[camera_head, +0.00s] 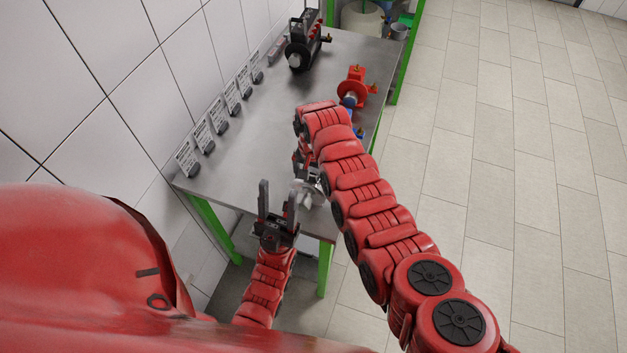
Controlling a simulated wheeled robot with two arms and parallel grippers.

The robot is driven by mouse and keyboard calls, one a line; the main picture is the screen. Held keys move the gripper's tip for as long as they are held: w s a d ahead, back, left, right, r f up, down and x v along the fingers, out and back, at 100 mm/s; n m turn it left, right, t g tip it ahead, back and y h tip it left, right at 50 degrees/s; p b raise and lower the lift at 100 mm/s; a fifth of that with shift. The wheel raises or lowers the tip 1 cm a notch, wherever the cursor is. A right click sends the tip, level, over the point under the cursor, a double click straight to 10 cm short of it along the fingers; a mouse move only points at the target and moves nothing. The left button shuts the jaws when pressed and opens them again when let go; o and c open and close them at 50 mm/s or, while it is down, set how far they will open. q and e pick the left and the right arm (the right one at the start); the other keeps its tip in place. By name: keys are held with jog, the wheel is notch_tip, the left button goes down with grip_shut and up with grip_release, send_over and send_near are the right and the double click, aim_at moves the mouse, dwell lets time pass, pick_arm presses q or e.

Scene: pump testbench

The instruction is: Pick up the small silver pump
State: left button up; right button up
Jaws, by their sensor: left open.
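The small silver pump (308,194) is on the near end of the metal table (215,178), close to the front edge and partly covered by my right arm. My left gripper (278,186) is open, its two fingers pointing up in the picture, just left of the pump. I cannot tell whether its right finger touches the pump. My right gripper (302,157) is just beyond the pump, mostly hidden by its own arm, and its jaws cannot be made out.
A red pump (352,92) and a blue part (359,131) are along the right edge of the table. A black pump (304,45) is at the far end. Several labelled cards (218,115) line the tiled wall. The left-middle tabletop is bare.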

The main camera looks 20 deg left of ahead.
jog(key=shift+c, duration=0.3)
grip_shut()
jog(key=shift+r, duration=0.1)
dwell(0.5)
